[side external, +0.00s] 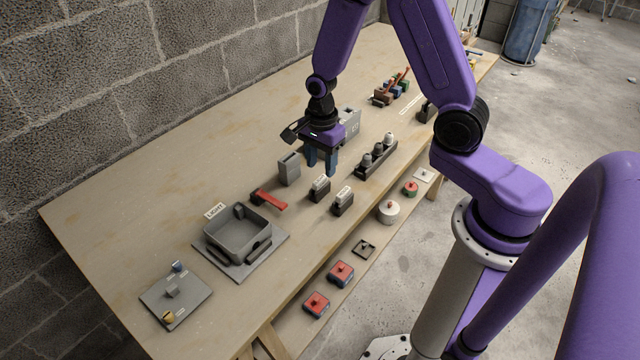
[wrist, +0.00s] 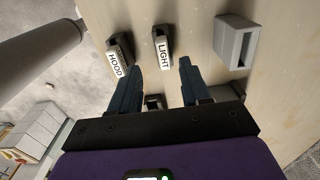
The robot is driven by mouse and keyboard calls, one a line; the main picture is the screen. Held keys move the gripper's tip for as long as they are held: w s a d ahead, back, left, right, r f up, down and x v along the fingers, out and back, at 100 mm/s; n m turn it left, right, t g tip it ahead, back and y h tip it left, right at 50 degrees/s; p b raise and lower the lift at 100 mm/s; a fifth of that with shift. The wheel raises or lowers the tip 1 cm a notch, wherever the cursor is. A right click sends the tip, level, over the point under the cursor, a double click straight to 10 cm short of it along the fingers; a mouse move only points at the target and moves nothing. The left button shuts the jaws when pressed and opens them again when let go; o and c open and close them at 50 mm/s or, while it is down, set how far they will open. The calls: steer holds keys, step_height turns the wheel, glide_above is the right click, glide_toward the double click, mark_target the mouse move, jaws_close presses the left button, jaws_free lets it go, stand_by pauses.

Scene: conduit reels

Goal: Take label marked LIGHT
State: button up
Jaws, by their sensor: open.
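The label marked LIGHT (wrist: 163,50) is a small white plate with black letters, tilted in a dark holder. In the side view the matching label (side external: 321,183) stands on the table just in front of my gripper (side external: 321,168). My gripper is open and empty, its two dark blue fingers pointing down. In the wrist view the label lies just beyond the gap between the fingertips (wrist: 161,66), apart from them. A second label, marked HOOD (wrist: 115,64), sits in a like holder to its left; it also shows in the side view (side external: 343,193).
A grey open-topped box (wrist: 236,43) stands right of the LIGHT label in the wrist view. In the side view, a grey tray (side external: 238,240) with a LIGHT sign (side external: 215,210), a red-handled tool (side external: 268,199) and a rack of pegs (side external: 376,158) lie nearby. The table's left back is clear.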

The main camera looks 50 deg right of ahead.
mark_target(320, 179)
steer(key=shift+w+d+f, duration=0.1)
steer(key=shift+w+f, duration=0.05)
steer(key=shift+f, duration=1.1)
steer(key=shift+w+f, duration=0.1)
steer(key=shift+f, duration=1.15)
jaws_close()
